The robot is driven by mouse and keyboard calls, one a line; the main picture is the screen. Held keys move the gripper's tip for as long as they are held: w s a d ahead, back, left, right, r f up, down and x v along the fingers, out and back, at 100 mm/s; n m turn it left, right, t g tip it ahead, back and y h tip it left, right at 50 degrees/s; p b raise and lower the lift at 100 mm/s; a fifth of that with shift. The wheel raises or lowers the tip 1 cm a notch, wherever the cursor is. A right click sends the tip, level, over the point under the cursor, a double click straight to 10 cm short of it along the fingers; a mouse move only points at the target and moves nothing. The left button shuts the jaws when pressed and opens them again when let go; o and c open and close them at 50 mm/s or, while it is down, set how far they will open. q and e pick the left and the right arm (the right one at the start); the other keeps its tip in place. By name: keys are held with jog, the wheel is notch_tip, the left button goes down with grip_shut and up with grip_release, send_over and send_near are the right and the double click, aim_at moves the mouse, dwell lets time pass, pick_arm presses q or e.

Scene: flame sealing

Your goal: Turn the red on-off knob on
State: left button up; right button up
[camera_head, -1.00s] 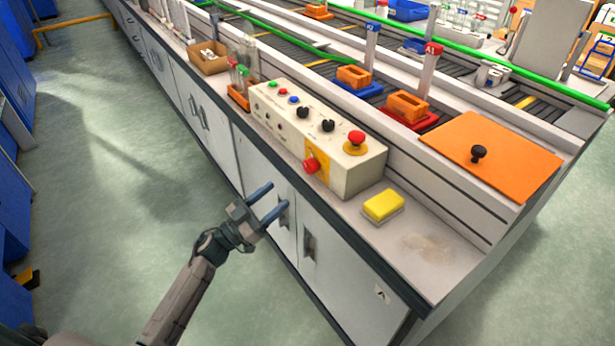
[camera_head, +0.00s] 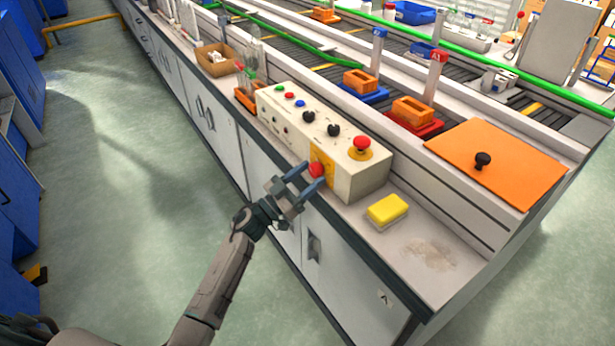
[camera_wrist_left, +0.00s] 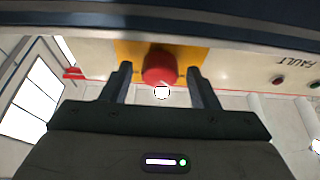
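The red on-off knob (camera_head: 317,170) sits on a yellow plate on the front face of the cream control box (camera_head: 352,180). My left gripper (camera_head: 305,178) is open in front of that face, with its fingertips close to the knob. In the left wrist view, the red knob (camera_wrist_left: 160,66) lies between the two open fingers of my left gripper (camera_wrist_left: 160,85), with gaps on both sides. I cannot tell how far the fingertips reach along the knob. My right gripper is not in view.
A red push button (camera_head: 362,143) on a yellow disc and black knobs (camera_head: 334,130) are on the box's top. A yellow sponge (camera_head: 388,209) lies on the counter to the right. An orange board (camera_head: 510,165) lies farther right. The floor at left is clear.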

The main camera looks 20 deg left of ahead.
pick_arm(q)
jog(key=c, duration=0.8)
